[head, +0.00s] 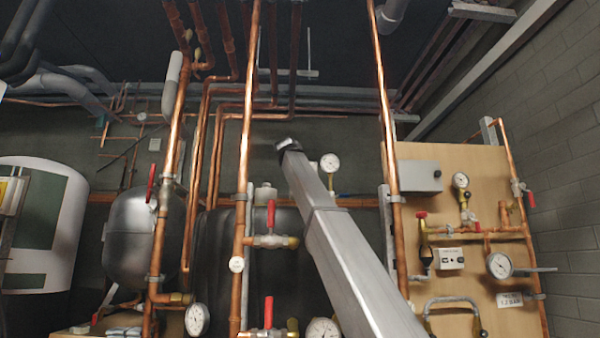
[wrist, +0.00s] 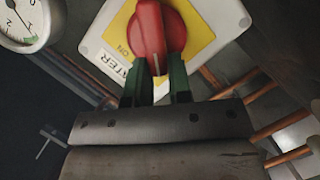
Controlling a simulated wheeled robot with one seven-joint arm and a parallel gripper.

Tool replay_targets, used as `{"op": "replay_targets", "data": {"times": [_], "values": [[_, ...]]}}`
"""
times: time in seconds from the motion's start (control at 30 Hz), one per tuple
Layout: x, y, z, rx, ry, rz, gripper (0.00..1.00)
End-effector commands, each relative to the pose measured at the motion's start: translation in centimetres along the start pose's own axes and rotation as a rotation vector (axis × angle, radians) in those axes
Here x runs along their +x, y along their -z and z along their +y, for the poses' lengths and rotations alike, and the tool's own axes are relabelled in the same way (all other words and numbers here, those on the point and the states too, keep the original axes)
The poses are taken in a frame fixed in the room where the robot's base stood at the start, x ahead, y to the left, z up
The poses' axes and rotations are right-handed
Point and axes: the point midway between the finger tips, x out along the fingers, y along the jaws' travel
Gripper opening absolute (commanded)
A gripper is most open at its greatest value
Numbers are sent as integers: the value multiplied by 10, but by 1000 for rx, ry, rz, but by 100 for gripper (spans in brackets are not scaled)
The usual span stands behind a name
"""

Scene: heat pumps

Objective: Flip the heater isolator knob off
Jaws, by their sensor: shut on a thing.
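In the wrist view, the red isolator knob (wrist: 160,30) sits on a yellow plate on a white box (wrist: 92,42). A label reading "ATER", its start cut off, is on the box, and "ON" is printed on the yellow. A pale line on the knob points down towards my gripper (wrist: 157,72). My gripper's dark green fingers are shut on the knob's near end, one on each side. The fingertips are partly hidden by the knob. I cannot make out this knob in the head view.
A dial gauge (wrist: 27,20) is at upper left in the wrist view. In the head view, copper pipes (head: 245,150) run upright, with red-handled valves (head: 270,217) on them. A wooden board (head: 470,180) with gauges and valves stands at right.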

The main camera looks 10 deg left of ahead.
Motion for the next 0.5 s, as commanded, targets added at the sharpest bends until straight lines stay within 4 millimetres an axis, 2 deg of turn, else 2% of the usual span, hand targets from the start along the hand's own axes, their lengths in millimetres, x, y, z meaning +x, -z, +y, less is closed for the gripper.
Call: {"op": "replay_targets", "data": {"times": [0.5], "values": [[1, -4, -16, -412, -170, 0, 0]]}}
